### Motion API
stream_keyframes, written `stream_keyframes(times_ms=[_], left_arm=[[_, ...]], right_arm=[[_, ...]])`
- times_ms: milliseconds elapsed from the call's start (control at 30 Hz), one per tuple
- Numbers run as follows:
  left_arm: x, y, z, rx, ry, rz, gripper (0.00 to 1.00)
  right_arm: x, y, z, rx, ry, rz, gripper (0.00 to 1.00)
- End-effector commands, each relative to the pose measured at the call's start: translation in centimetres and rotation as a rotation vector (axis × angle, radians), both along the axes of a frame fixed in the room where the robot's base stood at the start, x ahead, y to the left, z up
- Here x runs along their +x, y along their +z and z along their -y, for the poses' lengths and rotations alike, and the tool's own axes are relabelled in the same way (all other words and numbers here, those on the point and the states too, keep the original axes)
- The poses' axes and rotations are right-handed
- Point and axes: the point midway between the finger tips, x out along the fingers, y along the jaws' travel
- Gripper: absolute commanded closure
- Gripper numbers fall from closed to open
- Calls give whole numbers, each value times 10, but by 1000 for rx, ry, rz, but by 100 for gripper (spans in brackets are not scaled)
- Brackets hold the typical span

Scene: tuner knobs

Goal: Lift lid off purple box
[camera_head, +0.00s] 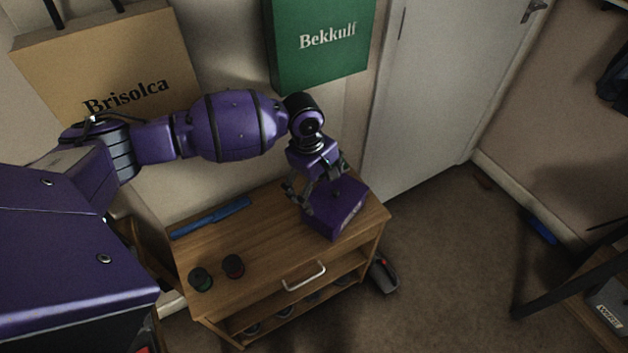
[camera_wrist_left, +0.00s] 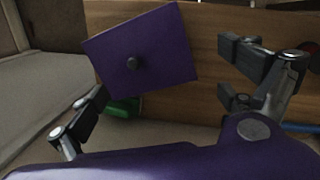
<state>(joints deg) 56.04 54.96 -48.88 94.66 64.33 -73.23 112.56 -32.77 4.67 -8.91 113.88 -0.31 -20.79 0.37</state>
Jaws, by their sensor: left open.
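The purple box (camera_head: 336,212) stands on the right end of a wooden cabinet, its lid on top. In the left wrist view the purple lid (camera_wrist_left: 165,50) shows from above, with a small dark round knob (camera_wrist_left: 134,62) in its middle. My left gripper (camera_head: 302,192) is at the box's left side in the head view, partly in front of it. In the left wrist view its open fingers (camera_wrist_left: 170,82) stand wide apart, one near the lid's lower left edge, the other to the right of the lid. Nothing is between the fingertips. My right gripper is not in view.
On the wooden cabinet top (camera_head: 270,215) lie a blue strip (camera_head: 210,217), a green-topped dark knob (camera_head: 201,279) and a red-topped one (camera_head: 233,266). A white handle (camera_head: 304,276) is on the front.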

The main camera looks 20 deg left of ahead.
Motion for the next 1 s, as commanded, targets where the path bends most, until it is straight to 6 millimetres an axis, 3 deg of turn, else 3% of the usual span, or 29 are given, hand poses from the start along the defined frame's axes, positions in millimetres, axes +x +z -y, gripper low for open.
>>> stream_keyframes(times_ms=[400,733,1000], left_arm=[[10,-55,10,0,-5,4,3],[11,-60,11,-1,-6,8,3],[11,-60,11,-1,-6,8,38]], right_arm=[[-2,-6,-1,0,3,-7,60],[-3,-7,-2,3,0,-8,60],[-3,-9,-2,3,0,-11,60]])
